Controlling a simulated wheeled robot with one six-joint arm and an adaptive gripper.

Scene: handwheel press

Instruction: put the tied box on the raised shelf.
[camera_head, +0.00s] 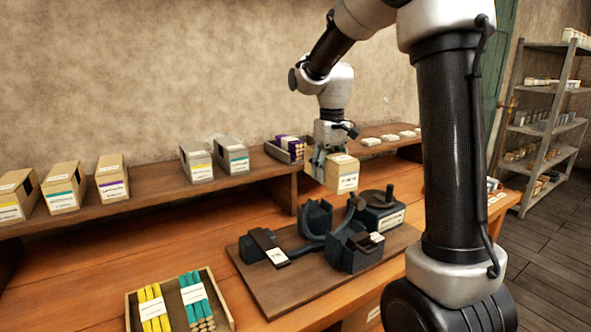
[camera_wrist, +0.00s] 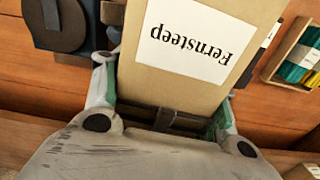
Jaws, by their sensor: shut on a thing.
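My gripper (camera_head: 320,160) is shut on a tan box (camera_head: 345,178) with a pale label. It holds the box in the air, in front of the raised shelf (camera_head: 150,205). In the wrist view the box (camera_wrist: 160,95) sits between the fingers (camera_wrist: 165,118), and its label reads "Fernsteep" upside down. I cannot make out a tie on the visible faces. The raised wooden shelf runs along the back wall. It bears several labelled tan and grey boxes and an open tray of purple-banded sticks (camera_head: 287,148).
A dark press with a handwheel (camera_head: 315,220) stands on a board (camera_head: 290,288) on the bench, below the held box. An open tray (camera_head: 228,312) of yellow and teal bundles is at the front left. White items (camera_head: 371,142) line the shelf's right part. A metal rack (camera_head: 545,130) stands far right.

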